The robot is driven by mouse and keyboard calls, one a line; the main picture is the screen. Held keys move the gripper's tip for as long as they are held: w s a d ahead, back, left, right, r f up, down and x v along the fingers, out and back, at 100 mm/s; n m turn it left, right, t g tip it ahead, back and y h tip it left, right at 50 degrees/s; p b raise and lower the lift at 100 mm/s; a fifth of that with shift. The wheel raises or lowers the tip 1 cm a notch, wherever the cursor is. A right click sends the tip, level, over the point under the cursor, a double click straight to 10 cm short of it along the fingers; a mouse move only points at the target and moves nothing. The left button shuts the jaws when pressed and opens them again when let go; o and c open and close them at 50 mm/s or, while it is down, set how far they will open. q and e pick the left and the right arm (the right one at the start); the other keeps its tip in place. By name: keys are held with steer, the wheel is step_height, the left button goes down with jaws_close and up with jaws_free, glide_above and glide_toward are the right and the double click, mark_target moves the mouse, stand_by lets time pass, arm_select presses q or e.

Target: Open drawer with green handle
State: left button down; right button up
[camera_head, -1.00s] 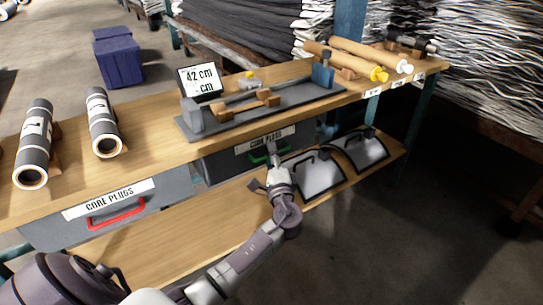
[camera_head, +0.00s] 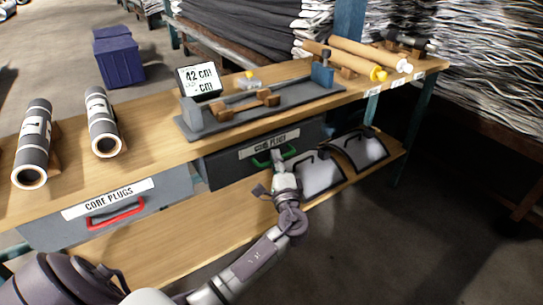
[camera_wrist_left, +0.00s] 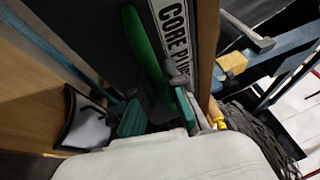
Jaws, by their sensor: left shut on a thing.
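The dark drawer (camera_head: 225,172) with the green handle (camera_head: 262,163) sits under the bench top, with a "CORE PLUGS" label above the handle. Its front stands slightly out from under the bench. My left gripper (camera_head: 279,161) is shut on the right part of the green handle. In the left wrist view, the green handle (camera_wrist_left: 143,42) runs down between the teal-padded fingers of the left gripper (camera_wrist_left: 160,112), beside the label. The exact contact is partly hidden. My right gripper is not in view.
A grey drawer with a red handle (camera_head: 115,216) is at left. The bench top carries dark rolls (camera_head: 103,122) and a measuring rig (camera_head: 258,104). Floor at right is clear.

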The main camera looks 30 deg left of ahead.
arm_select(q)
steer(key=s+d, duration=0.3)
steer(key=d, duration=0.4)
steer(key=s+d+b, duration=0.1)
steer(key=s+d, duration=0.2)
steer(key=d, duration=0.4)
steer(key=shift+d, duration=0.2)
steer(key=c, duration=1.2)
jaws_free()
steer(key=v, duration=1.2)
